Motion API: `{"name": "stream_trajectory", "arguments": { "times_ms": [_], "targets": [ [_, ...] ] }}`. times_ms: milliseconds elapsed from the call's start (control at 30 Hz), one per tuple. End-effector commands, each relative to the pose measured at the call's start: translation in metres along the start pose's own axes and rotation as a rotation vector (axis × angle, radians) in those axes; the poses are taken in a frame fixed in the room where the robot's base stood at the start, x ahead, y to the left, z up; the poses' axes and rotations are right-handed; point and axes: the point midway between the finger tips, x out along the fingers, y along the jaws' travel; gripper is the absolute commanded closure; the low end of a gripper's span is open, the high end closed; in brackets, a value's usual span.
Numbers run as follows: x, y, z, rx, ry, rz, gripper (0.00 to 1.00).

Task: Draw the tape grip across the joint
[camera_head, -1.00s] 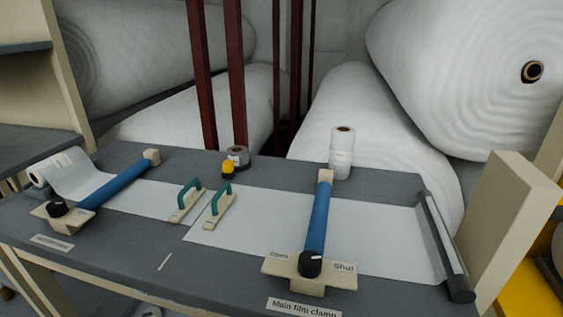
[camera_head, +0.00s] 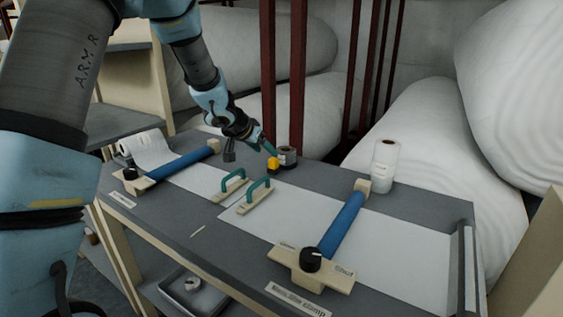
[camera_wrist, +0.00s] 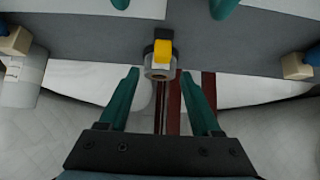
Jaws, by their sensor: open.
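The yellow tape grip (camera_head: 273,165) sits in front of a grey tape roll (camera_head: 288,157) at the table's back edge. In the wrist view the yellow grip (camera_wrist: 162,51) and the roll (camera_wrist: 160,72) appear centred ahead of my gripper (camera_wrist: 159,76). Its two teal fingers are apart, with nothing held. In the head view my gripper (camera_head: 249,152) is just left of the yellow grip; whether it touches is unclear. The joint between the left film (camera_head: 197,178) and the right film (camera_head: 300,215) lies between two green-handled blocks (camera_head: 232,184) (camera_head: 255,196).
Blue clamp bars (camera_head: 185,164) (camera_head: 343,224) with black knobs cross the film on each side. A white roll (camera_head: 385,160) stands at the back right. Dark red posts (camera_head: 297,90) and large wadding rolls (camera_head: 400,125) rise behind the table (camera_head: 190,232).

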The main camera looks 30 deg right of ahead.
Motion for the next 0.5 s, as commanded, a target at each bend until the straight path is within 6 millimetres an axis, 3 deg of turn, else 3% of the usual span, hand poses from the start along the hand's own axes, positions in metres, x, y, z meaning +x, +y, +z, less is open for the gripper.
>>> {"name": "stream_trajectory", "arguments": {
  "times_ms": [200, 500],
  "targets": [
    [0.044, 0.001, 0.002, 0.002, -0.003, 0.001, 0.35],
    [0.078, 0.000, 0.000, 0.001, -0.001, 0.000, 0.35]
  ]
}}
